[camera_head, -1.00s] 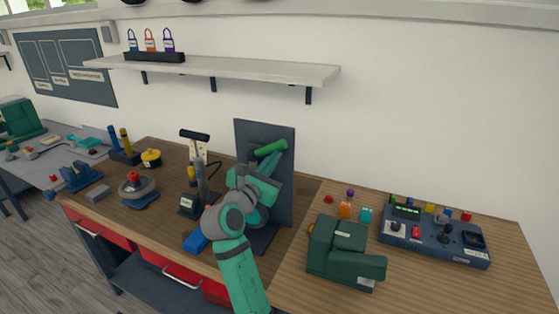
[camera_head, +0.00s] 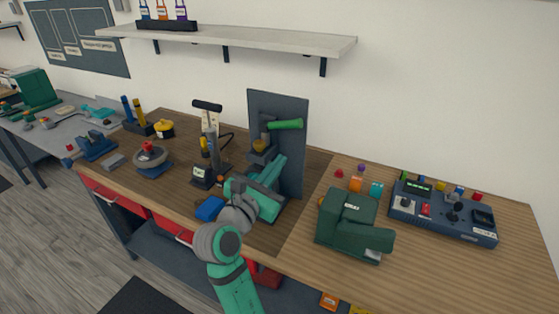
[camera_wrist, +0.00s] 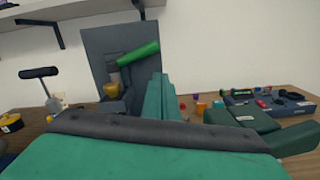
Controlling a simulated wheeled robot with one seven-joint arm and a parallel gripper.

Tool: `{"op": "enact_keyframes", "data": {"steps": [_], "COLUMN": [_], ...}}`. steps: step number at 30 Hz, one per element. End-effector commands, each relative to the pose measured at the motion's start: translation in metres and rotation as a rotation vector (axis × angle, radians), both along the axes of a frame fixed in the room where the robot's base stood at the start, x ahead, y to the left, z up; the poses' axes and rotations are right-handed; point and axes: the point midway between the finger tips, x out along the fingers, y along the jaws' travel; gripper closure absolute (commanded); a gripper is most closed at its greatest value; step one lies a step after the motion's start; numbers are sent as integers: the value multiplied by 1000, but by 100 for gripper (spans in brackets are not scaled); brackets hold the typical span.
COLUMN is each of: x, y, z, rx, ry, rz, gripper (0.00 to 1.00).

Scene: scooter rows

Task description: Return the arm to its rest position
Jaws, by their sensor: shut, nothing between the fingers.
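My gripper (camera_head: 277,168) is shut and empty, with its teal fingers together. In the head view my arm is bent low over the front part of the wooden bench. In the wrist view the gripper (camera_wrist: 158,82) points toward the upright grey panel (camera_wrist: 97,50) and the wall. In the head view the panel (camera_head: 290,105) stands behind the gripper, and its green handle (camera_head: 285,125) is above and apart from the fingers. The handle also shows in the wrist view (camera_wrist: 138,52). My arm and gripper hide the lower part of the panel's fixture.
A dark green machine (camera_head: 350,222) stands right of my arm, with a blue control box (camera_head: 443,212) beyond it. A black-handled pump (camera_head: 212,145) and a blue block (camera_head: 209,208) are to the left. A wall shelf (camera_head: 255,37) hangs above. The bench's right front is clear.

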Motion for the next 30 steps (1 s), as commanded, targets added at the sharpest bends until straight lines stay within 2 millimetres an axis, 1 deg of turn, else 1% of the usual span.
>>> {"op": "enact_keyframes", "data": {"steps": [8, 11, 14, 17, 18, 20, 24, 26, 30], "x": [0, -1, -5, -13, -18, -26, -49, -61, -92], "y": [2, 3, 8, 13, 16, 19, 26, 29, 34], "z": [-1, -10, -35, -71, -87, -109, -158, -177, -219], "rx": [2, 27, 97, 214, 269, 355, 558, 648, 862], "ry": [0, -1, -8, -21, -26, -36, -56, -65, -83], "rz": [3, 16, 51, 99, 119, 146, 198, 215, 242], "gripper": [100, 100, 100, 100, 100, 100, 100, 100, 100]}}
